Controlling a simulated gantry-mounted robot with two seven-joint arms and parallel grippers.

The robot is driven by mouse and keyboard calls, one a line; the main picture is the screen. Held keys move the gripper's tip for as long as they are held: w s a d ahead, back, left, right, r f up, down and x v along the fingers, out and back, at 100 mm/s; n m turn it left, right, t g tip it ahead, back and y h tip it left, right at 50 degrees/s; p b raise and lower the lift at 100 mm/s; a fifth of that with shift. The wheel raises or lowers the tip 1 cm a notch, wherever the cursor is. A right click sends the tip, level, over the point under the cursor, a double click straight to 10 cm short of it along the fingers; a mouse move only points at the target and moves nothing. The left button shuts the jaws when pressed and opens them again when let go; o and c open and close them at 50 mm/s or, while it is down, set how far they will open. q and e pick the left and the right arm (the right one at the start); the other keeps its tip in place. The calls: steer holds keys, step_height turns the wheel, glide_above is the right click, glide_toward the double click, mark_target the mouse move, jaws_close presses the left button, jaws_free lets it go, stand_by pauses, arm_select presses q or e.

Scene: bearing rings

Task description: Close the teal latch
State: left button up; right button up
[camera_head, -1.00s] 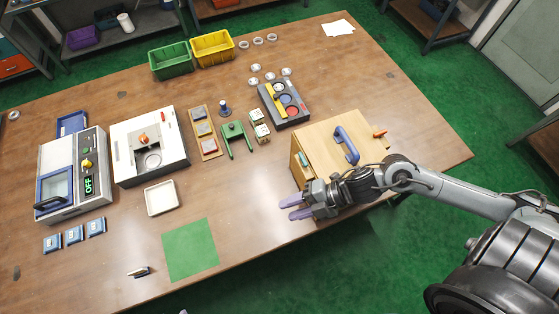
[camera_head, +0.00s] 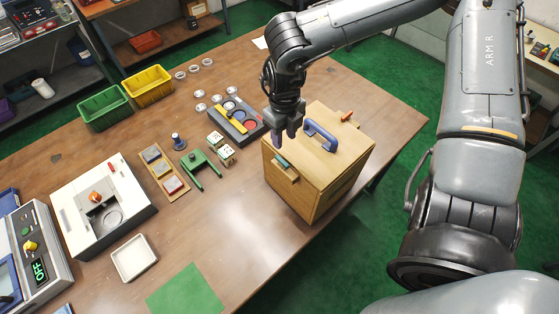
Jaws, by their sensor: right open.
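The teal latch (camera_head: 281,162) sits at the left top edge of the wooden box (camera_head: 318,190), beside a small wooden ledge (camera_head: 284,174). My right gripper (camera_head: 284,139) points down just behind the latch, near the box's back left top edge. Its fingers are slightly apart, with nothing seen between them. I cannot tell whether a finger touches the box. A blue handle (camera_head: 321,140) stands on the lid, and an orange piece (camera_head: 347,117) is at the box's far right corner. My left gripper is out of view.
A dark tray with colored discs (camera_head: 235,122) lies just left of my gripper. A green stand (camera_head: 201,168) and dice-like blocks (camera_head: 221,146) are further left. Green (camera_head: 105,108) and yellow (camera_head: 148,85) bins stand at the back. The table in front of the box's left side is clear.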

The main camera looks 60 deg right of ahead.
mark_target(283, 161)
steer(key=shift+w+f, duration=0.15)
steer(key=shift+f, duration=5.2)
jaws_close()
